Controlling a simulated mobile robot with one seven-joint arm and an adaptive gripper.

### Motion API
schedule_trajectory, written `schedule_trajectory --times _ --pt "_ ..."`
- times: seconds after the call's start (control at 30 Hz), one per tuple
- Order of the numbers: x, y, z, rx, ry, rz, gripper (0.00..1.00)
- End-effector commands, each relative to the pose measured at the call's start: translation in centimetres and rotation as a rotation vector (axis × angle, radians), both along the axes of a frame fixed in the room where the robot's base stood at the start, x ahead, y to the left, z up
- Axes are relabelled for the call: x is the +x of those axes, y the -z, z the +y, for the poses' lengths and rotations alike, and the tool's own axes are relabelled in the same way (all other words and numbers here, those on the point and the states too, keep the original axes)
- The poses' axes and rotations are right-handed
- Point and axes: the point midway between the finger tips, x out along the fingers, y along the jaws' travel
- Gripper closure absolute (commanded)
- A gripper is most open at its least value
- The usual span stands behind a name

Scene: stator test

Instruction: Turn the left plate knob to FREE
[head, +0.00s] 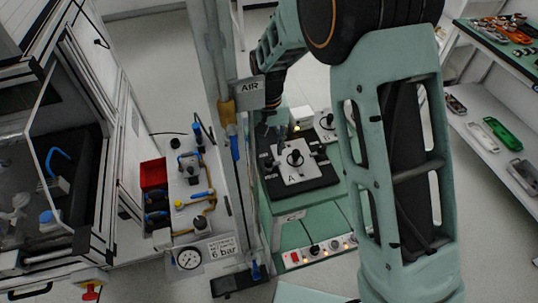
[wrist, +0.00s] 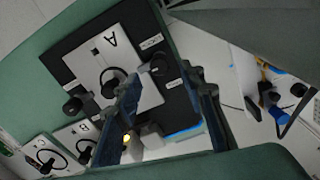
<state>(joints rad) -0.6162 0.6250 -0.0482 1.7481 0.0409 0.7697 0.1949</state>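The white plate marked A (head: 297,171) lies on a black base, with a black ring handle at its middle; the plate also shows in the wrist view (wrist: 116,48). The left plate knob (wrist: 160,67) is small and black, at the plate's edge, between two small white labels. One label seems to read LOCK; the other is too small to read surely. The knob's pointing direction cannot be made out. My gripper (head: 268,127) is over the left side of the base. In the wrist view its two dark fingers (wrist: 165,85) are apart, with the knob showing between their tips; contact cannot be told.
Another black knob (wrist: 72,107) sits at the plate's opposite side. A post with an AIR sign (head: 250,93) stands close left of my gripper. A gauge panel (head: 190,259) lies left, a row of red and white controls (head: 318,249) in front, and shelves (head: 497,140) at right.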

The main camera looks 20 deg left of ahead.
Motion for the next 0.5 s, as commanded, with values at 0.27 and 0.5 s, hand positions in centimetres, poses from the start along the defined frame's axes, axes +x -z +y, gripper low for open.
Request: schedule_trajectory --times 0.27,0.5 --pt "0.0 4.0 0.0 -0.001 0.000 0.000 0.63" --pt "0.1 4.9 0.0 0.000 0.000 -0.002 0.63"
